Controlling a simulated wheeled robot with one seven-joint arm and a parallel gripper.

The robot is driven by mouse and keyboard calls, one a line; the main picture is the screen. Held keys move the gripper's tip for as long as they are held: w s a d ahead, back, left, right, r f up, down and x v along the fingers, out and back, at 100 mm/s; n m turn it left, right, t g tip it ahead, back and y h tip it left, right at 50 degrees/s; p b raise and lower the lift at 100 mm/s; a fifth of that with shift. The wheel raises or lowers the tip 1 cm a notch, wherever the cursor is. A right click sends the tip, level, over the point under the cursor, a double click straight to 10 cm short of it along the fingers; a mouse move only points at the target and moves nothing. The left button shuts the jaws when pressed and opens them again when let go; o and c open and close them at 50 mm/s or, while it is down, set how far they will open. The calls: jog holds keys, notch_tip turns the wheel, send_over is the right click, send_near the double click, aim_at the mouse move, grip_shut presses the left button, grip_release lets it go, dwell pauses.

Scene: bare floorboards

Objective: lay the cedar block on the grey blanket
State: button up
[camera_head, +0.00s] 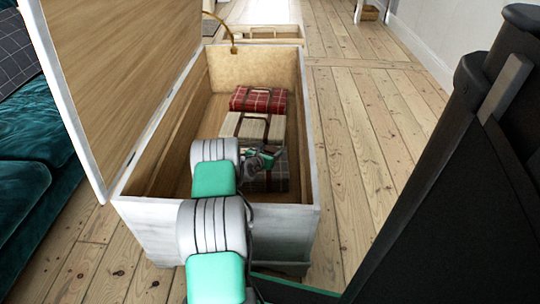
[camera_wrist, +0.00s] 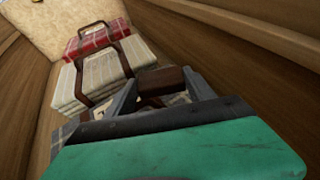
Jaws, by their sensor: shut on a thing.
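The grey blanket (camera_head: 272,182), a dark grey checked folded bundle, lies at the near end of the open chest, partly hidden by my arm. My gripper (camera_head: 268,154) is inside the chest, just over this blanket. In the wrist view my gripper (camera_wrist: 162,88) is shut on a dark brown block, the cedar block (camera_wrist: 163,79), between its two grey fingers. The block is low over the blanket; I cannot tell whether they touch. My wrist's green housing hides most of the grey blanket in the wrist view.
The chest (camera_head: 312,150) has its lid (camera_head: 125,75) standing open on the left. A cream blanket (camera_head: 258,127) and a red plaid blanket (camera_head: 260,99) lie further along inside. A teal sofa (camera_head: 35,150) stands at left. Floorboards (camera_head: 375,130) at right are clear.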

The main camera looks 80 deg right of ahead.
jog(key=shift+d+r, duration=0.1)
jog(key=shift+r, duration=0.05)
jog(key=shift+f, duration=0.6)
jog(key=o, duration=1.3)
jog(key=shift+r, duration=0.1)
jog(key=shift+r, duration=0.25)
jog(key=p+v, duration=0.4)
jog(key=v, duration=0.3)
jog(key=shift+a+r, duration=0.3)
